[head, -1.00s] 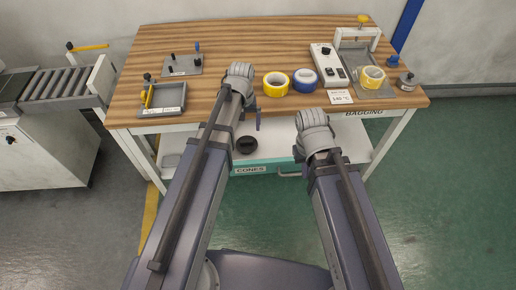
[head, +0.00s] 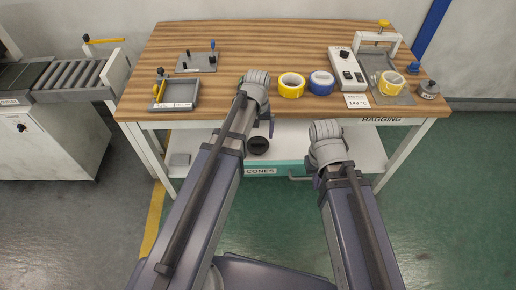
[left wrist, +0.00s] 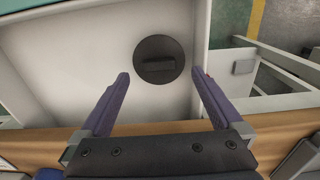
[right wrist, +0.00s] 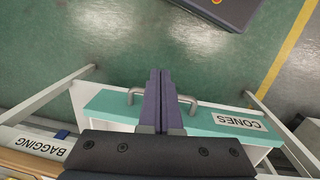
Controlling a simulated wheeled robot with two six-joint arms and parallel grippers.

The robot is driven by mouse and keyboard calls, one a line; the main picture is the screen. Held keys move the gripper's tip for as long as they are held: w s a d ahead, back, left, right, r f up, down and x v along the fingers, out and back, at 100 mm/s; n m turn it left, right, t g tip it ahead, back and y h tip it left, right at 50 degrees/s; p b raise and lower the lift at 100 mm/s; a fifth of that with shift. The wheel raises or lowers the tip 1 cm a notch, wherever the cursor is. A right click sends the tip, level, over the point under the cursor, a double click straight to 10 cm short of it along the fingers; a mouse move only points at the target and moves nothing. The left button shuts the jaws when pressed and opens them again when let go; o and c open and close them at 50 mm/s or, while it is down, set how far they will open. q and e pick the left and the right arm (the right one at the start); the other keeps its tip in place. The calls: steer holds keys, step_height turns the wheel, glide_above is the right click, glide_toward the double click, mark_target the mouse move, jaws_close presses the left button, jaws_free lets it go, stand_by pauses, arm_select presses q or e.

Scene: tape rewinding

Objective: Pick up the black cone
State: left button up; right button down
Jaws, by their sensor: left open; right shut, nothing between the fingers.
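The black cone (head: 258,146) is a dark round piece in the open white drawer with a teal front (head: 262,171) labelled CONES. In the left wrist view the cone (left wrist: 172,48) shows as a dark disc with a raised bar, standing on the drawer's white bottom. My left gripper (left wrist: 163,82) is open and empty, above the drawer, with the cone in line between and beyond its fingertips, not touching. My right gripper (right wrist: 160,75) is shut and empty, by the drawer handle (right wrist: 187,100) in the right wrist view. Its fingers are hidden in the head view.
The wooden tabletop (head: 235,40) lies above the drawer. On it are a yellow tape roll (head: 291,85), a blue tape roll (head: 321,82), a grey tray (head: 175,93) and a bagging device (head: 362,52). A roller conveyor (head: 70,77) stands at the left. Green floor is clear at right.

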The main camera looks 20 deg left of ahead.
mark_target(258, 141)
arm_select(q)
step_height(258, 141, down, 4)
steer(key=b, duration=0.3)
steer(key=shift+d+r, duration=0.1)
steer(key=shift+r, duration=0.1)
steer(key=shift+c, duration=0.4)
steer(key=c, duration=1.3)
